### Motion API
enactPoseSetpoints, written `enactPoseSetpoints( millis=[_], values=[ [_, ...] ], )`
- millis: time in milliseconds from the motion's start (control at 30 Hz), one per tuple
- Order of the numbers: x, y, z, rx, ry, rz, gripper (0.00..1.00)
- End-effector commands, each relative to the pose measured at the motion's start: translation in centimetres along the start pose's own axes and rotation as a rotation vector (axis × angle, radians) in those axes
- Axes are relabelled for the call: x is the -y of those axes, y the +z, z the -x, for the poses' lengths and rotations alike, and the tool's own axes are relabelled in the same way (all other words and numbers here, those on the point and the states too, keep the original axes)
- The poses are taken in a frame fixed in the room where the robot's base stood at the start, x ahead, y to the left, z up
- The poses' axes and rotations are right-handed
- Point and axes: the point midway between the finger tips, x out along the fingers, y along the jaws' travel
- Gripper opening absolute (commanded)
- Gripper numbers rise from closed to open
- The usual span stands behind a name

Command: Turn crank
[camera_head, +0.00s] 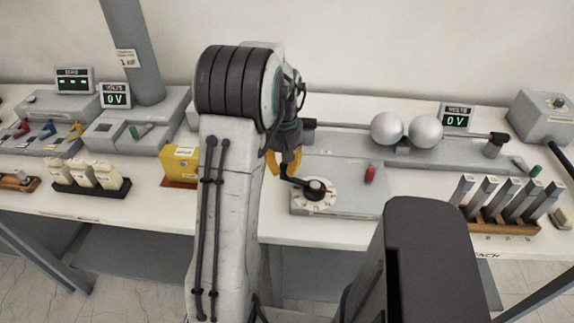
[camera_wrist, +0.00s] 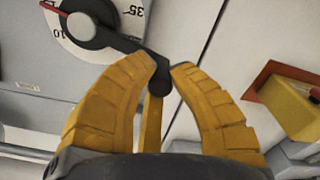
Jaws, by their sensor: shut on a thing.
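The crank (camera_head: 294,180) is a dark arm on a round white dial (camera_head: 318,194) with a red pointer, set on a grey box on the bench. In the wrist view the crank (camera_wrist: 125,42) runs from the black hub to a dark knob at its end. The dial (camera_wrist: 75,46) shows the marks 10 and 35. My gripper (camera_head: 279,166) has yellow fingers and is at the crank's outer end, left of the dial.
A yellow box (camera_head: 180,163) stands left of my arm. Two silver spheres (camera_head: 407,129) and a red knob (camera_head: 370,174) are right of the crank. A rack of grey bars (camera_head: 505,201) stands at the right. Displays reading 0 V (camera_head: 116,96) stand behind.

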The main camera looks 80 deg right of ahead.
Motion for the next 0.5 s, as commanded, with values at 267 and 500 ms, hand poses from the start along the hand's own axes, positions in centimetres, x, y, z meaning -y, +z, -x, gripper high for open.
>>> enactPoseSetpoints(
  millis=[267,500],
  values=[
    [0.76,0.91,-0.30,0.007,-0.005,0.020,0.00],
    [0.94,1.17,-0.24,0.007,-0.005,0.018,0.00]
  ],
)
